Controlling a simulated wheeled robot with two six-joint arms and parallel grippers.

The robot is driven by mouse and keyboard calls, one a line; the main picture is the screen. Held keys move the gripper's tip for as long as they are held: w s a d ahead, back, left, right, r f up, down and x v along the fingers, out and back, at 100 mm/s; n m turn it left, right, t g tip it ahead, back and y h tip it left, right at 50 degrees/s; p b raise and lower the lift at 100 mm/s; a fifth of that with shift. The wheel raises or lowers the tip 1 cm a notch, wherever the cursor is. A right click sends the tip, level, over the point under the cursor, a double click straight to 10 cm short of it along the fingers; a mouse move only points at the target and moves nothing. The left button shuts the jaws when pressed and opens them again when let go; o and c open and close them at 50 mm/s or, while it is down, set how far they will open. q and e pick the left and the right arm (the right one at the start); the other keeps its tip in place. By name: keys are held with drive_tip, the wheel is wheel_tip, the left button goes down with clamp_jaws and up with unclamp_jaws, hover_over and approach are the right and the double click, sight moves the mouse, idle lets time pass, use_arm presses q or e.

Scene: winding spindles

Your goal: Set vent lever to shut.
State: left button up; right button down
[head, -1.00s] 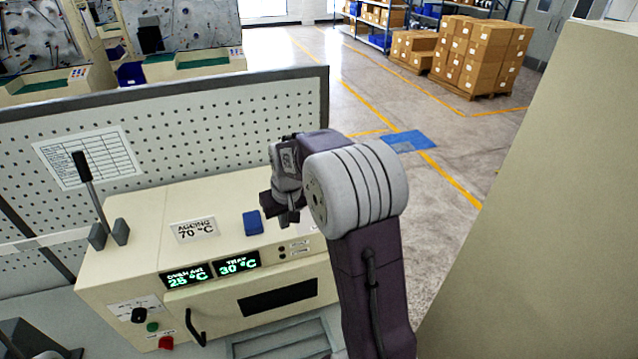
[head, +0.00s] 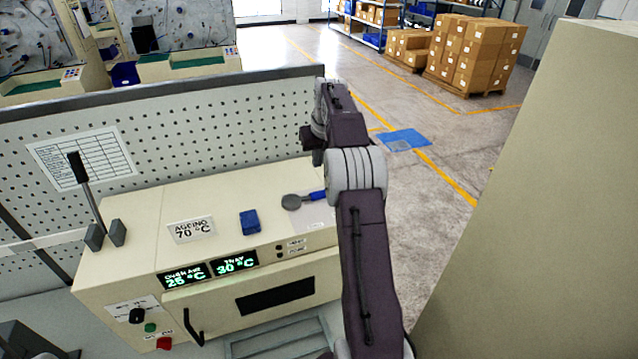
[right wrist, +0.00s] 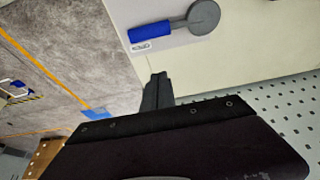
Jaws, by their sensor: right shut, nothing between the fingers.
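The vent lever (head: 90,195), a thin grey rod with a black grip, stands at the left end of the cream oven's top (head: 150,215). It leans slightly left, and its foot is between two dark grey blocks. My right gripper (head: 310,138) is at the oven's right end, far from the lever, above the rear right corner. In the right wrist view its fingers (right wrist: 157,88) are together and empty. The arm partly hides the oven's right end. I do not see my left gripper.
A blue-handled tool with a grey disc (head: 291,202) lies on the oven top near my right arm. A blue block (head: 249,221) and an ageing 70 °C label (head: 191,229) are left of it. A pegboard panel (head: 220,140) stands behind. A tall beige surface (head: 530,200) is at right.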

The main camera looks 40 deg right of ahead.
sight(314, 196)
drive_tip(key=p+x, duration=0.3)
drive_tip(key=x, duration=0.4)
drive_tip(key=shift+w+d+f, duration=0.15)
drive_tip(key=shift+f, duration=0.1)
drive_tip(key=shift+s+f, duration=0.25)
drive_tip(key=shift+s+a+f+p, duration=0.1)
drive_tip(key=shift+s+a+p, duration=0.2)
drive_tip(key=shift+s, duration=0.55)
drive_tip(key=shift+s+a+f+p, duration=0.15)
drive_tip(key=shift+s+a, duration=0.25)
drive_tip(key=shift+s, duration=0.45)
drive_tip(key=shift+w+d+f, duration=0.1)
drive_tip(key=shift+w, duration=0.1)
